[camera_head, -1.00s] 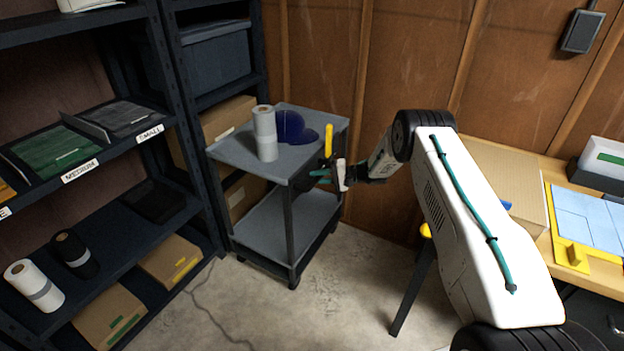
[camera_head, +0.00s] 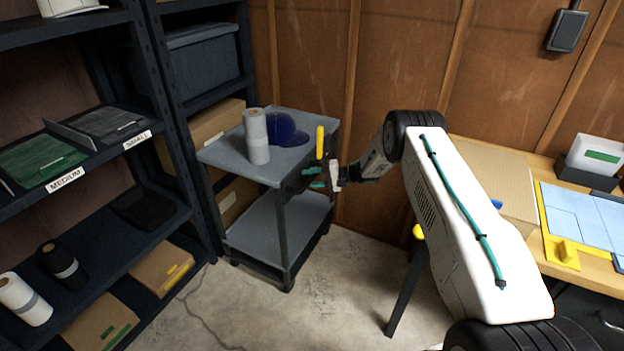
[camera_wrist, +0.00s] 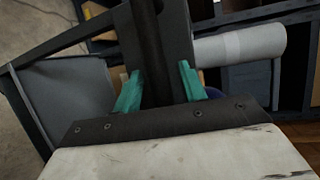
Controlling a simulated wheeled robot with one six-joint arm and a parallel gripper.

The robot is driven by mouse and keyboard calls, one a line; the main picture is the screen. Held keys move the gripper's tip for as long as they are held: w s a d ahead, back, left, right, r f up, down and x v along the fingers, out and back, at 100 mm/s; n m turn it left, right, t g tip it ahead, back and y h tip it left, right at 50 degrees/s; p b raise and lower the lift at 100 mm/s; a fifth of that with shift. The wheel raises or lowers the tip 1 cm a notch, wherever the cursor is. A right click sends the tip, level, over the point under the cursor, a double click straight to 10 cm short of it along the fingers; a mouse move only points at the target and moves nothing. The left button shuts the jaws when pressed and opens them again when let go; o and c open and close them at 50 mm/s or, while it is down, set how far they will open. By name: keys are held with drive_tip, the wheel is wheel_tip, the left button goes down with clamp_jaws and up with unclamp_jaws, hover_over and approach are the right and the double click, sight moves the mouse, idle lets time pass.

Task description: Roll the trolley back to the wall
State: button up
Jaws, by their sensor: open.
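The grey two-shelf trolley (camera_head: 222,153) stands on the floor close to the wooden wall (camera_head: 400,70), beside the shelving. A white roll (camera_head: 256,138) and a dark blue object (camera_head: 287,130) sit on its top. My gripper (camera_head: 314,178) is at the trolley's right side, just below the top edge, with its teal fingers spread. In the wrist view, my gripper (camera_wrist: 160,80) has a dark upright bar of the trolley between its open fingers. I cannot tell whether the fingers touch it. The white roll (camera_wrist: 240,45) also shows there.
Dark shelving (camera_head: 195,95) with boxes and rolls stands close on the trolley's left. A wooden bench (camera_head: 510,205) with a blue and yellow board is on the right, a dark leg below it. Concrete floor (camera_head: 310,290) in front of the trolley is clear.

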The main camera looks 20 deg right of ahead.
drive_tip(key=v, duration=0.8)
